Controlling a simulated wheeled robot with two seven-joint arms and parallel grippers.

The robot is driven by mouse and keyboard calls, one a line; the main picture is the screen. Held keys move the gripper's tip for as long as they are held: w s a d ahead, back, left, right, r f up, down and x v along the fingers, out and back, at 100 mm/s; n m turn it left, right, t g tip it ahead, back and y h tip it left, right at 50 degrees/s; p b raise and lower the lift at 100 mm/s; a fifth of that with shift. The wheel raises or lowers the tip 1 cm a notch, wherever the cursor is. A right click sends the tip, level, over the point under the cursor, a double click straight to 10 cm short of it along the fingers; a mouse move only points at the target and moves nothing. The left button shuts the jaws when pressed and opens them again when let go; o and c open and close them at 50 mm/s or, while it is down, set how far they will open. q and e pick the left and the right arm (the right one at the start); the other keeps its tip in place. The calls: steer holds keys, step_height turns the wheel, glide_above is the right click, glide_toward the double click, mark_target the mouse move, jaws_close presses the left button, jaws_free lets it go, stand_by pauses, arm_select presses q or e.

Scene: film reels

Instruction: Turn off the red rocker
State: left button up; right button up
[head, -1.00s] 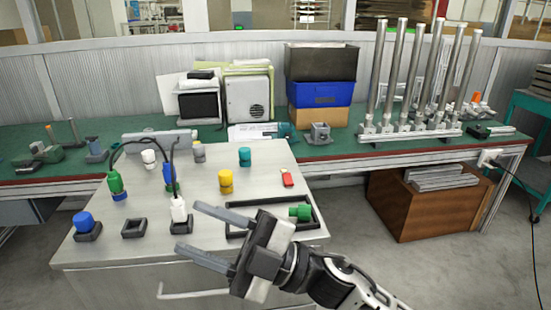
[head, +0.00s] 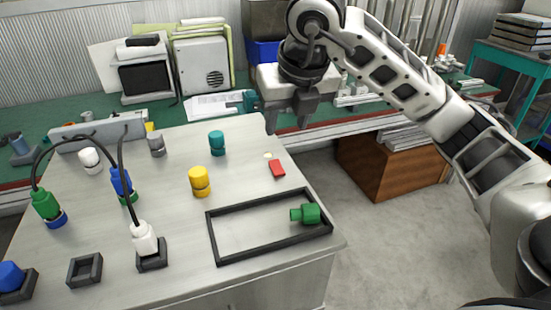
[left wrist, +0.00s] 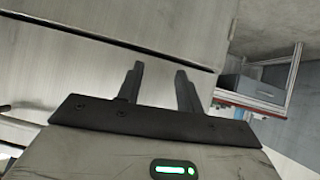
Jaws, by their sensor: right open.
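The red rocker (head: 277,169) sits on the grey bench top behind the black frame, with a small pale spot at its far end. My right gripper (head: 287,122) is raised past the rocker, near the bench's back right corner. Its fingers point down, apart and empty, and do not touch the rocker. My left gripper (left wrist: 159,76) shows only in the left wrist view, fingers apart with nothing between them. It faces pale panels, and no rocker shows there.
The black frame (head: 213,240) holds a green connector (head: 307,213). A yellow cylinder (head: 200,182) and a teal cylinder (head: 217,142) stand left of the rocker. A white plug (head: 143,238) with a black cable sits in a square socket. A brown box (head: 375,170) stands below the green table.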

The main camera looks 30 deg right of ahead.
mark_target(276, 164)
steer(key=x, duration=1.2)
steer(key=shift+w+f, duration=0.15)
jaws_close()
